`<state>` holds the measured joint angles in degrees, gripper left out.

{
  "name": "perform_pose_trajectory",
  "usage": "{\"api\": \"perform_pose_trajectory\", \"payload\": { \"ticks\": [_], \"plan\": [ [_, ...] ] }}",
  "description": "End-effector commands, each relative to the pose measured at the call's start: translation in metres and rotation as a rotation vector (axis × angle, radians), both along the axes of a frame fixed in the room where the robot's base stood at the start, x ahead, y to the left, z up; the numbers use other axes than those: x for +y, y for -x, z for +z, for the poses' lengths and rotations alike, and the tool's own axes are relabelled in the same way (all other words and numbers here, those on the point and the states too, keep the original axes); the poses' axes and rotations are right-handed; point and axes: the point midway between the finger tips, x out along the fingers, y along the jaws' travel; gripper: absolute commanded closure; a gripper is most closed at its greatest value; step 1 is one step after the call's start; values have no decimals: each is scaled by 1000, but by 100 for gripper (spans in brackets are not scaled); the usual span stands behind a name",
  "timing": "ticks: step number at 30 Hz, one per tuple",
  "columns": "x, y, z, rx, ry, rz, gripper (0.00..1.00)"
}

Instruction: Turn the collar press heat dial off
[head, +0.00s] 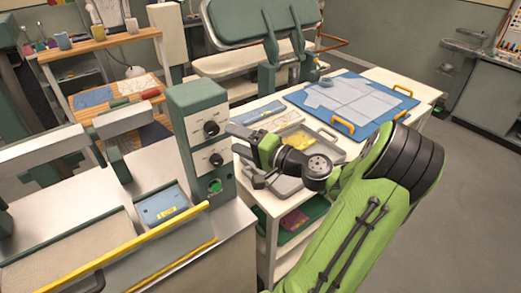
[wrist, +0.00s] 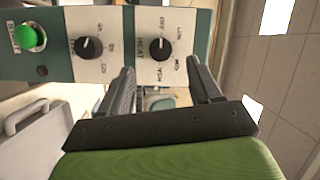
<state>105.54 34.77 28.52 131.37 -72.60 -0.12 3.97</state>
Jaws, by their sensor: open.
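The collar press control box (head: 198,150) is a green upright column with a pale panel, left of my gripper. The heat dial (head: 211,128) is the upper black knob; in the wrist view it is the knob (wrist: 160,48) beside the word HEAT. Its exact setting is too small to tell. My gripper (head: 243,152) is open and empty, pointing at the panel. In the wrist view the fingertips (wrist: 160,67) stand either side of the heat dial's line, apart from the knob as far as I can see.
A second black knob (head: 216,159) and a green button (head: 215,186) sit below the heat dial. The press with its yellow bar (head: 125,255) is at the left. A white table (head: 275,203) with a grey tray lies behind my gripper.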

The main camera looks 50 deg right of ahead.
Motion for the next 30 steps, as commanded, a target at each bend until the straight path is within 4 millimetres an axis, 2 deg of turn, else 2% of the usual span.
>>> {"api": "perform_pose_trajectory", "payload": {
  "ticks": [1,6,11,15,30],
  "plan": [
    [-3,15,-1,1,0,-8,36],
    [-5,61,1,1,1,-6,36],
    [-6,86,1,0,1,-3,36],
    [-5,92,2,-1,2,1,36],
    [-5,92,1,-1,1,1,36]
  ]
}}
